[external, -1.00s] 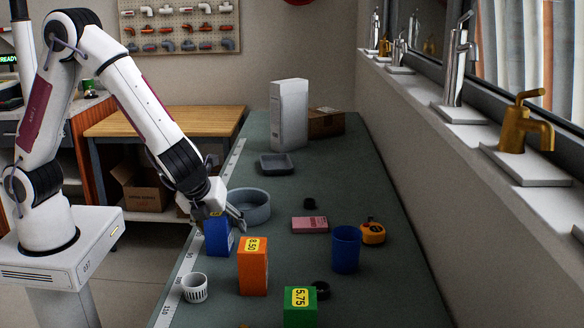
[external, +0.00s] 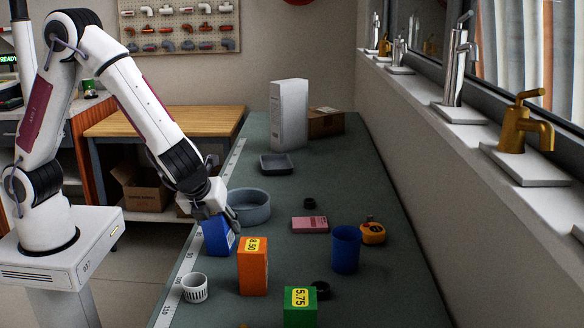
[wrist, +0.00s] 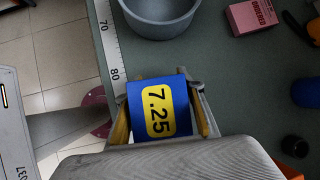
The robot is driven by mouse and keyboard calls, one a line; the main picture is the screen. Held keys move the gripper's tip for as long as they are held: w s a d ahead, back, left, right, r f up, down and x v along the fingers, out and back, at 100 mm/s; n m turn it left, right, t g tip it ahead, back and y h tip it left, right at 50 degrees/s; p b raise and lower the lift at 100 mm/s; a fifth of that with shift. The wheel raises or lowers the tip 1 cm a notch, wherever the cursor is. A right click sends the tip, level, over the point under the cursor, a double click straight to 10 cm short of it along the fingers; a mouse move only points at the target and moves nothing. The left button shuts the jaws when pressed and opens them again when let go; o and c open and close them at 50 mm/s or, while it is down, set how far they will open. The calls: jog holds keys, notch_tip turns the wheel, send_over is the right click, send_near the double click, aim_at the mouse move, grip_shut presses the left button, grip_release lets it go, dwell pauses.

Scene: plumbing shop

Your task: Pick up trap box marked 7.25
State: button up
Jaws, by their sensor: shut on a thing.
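The blue trap box (external: 217,238) stands near the left edge of the green bench. In the wrist view its top (wrist: 158,107) shows a yellow label reading 7.25. My gripper (external: 212,214) is over it from above, and its fingers (wrist: 166,110) are shut on two opposite sides of the box. In the external view the box looks slightly tilted. I cannot tell whether its base touches the bench.
An orange box marked 8.50 (external: 253,268) and a green box marked 5.75 (external: 300,309) stand nearer the camera. A grey round bowl (external: 250,207) is just behind the blue box. A white slotted cup (external: 195,288), pink box (external: 309,224) and blue cup (external: 346,250) stand around.

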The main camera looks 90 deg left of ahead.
jog(key=shift+r, duration=5)
